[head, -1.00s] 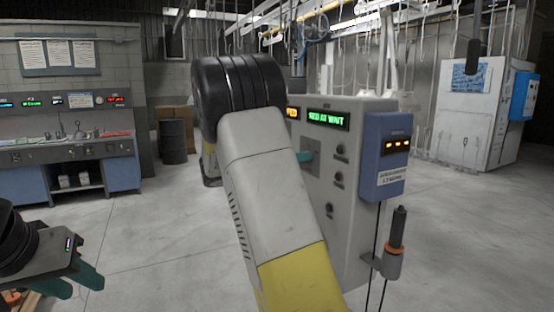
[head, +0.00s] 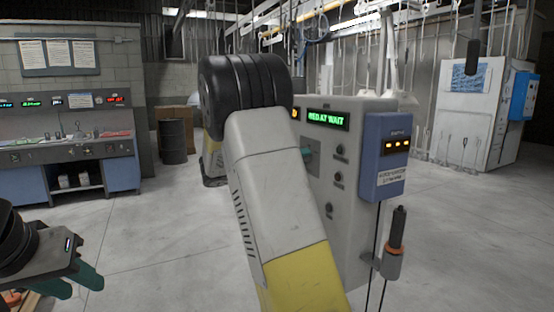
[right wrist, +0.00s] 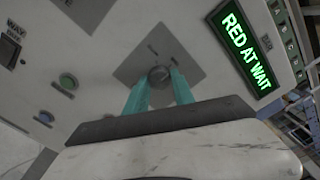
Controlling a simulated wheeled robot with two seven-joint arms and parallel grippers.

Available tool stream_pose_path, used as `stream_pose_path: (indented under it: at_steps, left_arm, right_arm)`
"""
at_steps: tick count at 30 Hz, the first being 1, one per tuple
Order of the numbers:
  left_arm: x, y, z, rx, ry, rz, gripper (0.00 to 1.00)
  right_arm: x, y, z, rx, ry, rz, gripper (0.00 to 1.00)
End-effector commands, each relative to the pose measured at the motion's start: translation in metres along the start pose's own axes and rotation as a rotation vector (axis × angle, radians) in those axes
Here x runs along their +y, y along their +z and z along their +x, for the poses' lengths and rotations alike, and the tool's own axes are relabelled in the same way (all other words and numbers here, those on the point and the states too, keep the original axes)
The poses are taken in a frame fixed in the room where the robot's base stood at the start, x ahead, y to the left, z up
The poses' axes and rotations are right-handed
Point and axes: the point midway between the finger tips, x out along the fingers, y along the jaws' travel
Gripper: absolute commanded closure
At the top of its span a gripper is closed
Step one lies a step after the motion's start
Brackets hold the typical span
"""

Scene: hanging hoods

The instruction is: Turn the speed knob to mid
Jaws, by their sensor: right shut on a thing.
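The grey control box (head: 350,235) stands in the middle of the head view. In the right wrist view, a round dark knob (right wrist: 160,74) sits on a darker diamond-shaped plate (right wrist: 172,52) on the box's face. My right gripper (right wrist: 158,84) is shut on this knob, with a teal finger on each side. In the head view my right arm hides the knob, and only a bit of teal (head: 308,154) shows beside it. I cannot read the knob's setting. My left gripper (head: 74,282) is open and empty at the lower left, far from the box.
A green display (head: 328,119) reads "RED AT WAIT". Small buttons (head: 339,176) line the box's face. A blue unit (head: 385,150) and a dark-handled tool in a holder (head: 395,240) are on its right side. A workbench (head: 70,160) stands left; open floor lies between.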

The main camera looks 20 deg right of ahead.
Motion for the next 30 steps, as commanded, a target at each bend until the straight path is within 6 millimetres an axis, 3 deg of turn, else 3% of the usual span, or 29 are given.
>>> stream_pose_path:
  at_steps: [14, 15, 18, 30]
  left_arm:
    - [0.0, 0.0, 0.0, 0.0, 0.0, 0.0, 0.64]
    - [0.0, 0.0, 0.0, 0.0, 0.0, 0.0, 0.64]
    - [0.0, 0.0, 0.0, 0.0, 0.0, 0.0, 0.64]
    - [0.0, 0.0, 0.0, 0.0, 0.0, 0.0, 0.64]
  right_arm:
    - [0.0012, 0.0003, -0.0012, -0.002, 0.003, -0.015, 1.0]
    - [0.0012, 0.0003, -0.0012, -0.002, 0.003, -0.014, 0.66]
    - [0.001, 0.0002, -0.001, -0.002, 0.003, -0.014, 0.48]
    - [0.0007, 0.0006, -0.0077, -0.002, 0.002, -0.013, 0.48]
